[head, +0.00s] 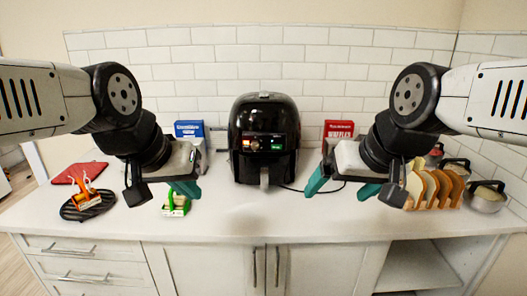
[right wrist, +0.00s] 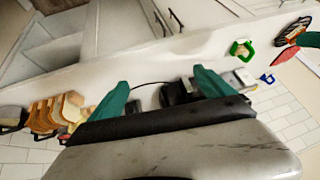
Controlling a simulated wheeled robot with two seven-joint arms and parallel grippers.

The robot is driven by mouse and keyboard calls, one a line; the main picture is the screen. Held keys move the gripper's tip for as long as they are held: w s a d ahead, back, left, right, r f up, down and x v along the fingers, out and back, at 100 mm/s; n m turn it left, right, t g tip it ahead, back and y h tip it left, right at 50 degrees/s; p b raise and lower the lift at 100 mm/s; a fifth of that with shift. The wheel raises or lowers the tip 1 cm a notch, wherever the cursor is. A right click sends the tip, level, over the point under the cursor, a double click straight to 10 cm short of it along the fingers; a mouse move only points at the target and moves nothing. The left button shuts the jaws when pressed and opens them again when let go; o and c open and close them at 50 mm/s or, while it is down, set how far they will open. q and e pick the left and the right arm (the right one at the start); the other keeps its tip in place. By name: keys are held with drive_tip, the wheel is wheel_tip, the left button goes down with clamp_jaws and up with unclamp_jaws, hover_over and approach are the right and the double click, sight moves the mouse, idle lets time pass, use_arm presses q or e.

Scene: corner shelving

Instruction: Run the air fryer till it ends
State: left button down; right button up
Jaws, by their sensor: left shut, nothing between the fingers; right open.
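The black air fryer (head: 264,138) stands upright on the white counter against the tiled wall, in the middle of the head view. Its front has a panel with small coloured lights or buttons (head: 264,144) and a drawer handle (head: 264,176) below, and the drawer looks shut. My left gripper (head: 187,188) is shut and empty, in front and to the left of the fryer. My right gripper (head: 338,188) is open and empty, to the right of the fryer and apart from it. In the right wrist view the fryer (right wrist: 178,92) shows partly between the teal fingers (right wrist: 158,90).
A blue box (head: 189,129) and a red box (head: 338,129) stand behind. A rack of bread slices (head: 434,187) and lidded pots (head: 487,197) are at the right. A green-framed item (head: 175,204), a black trivet (head: 88,205) and a red mat (head: 80,172) are at the left. The front middle counter (head: 265,220) is clear.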

clamp_jaws()
idle(1.5)
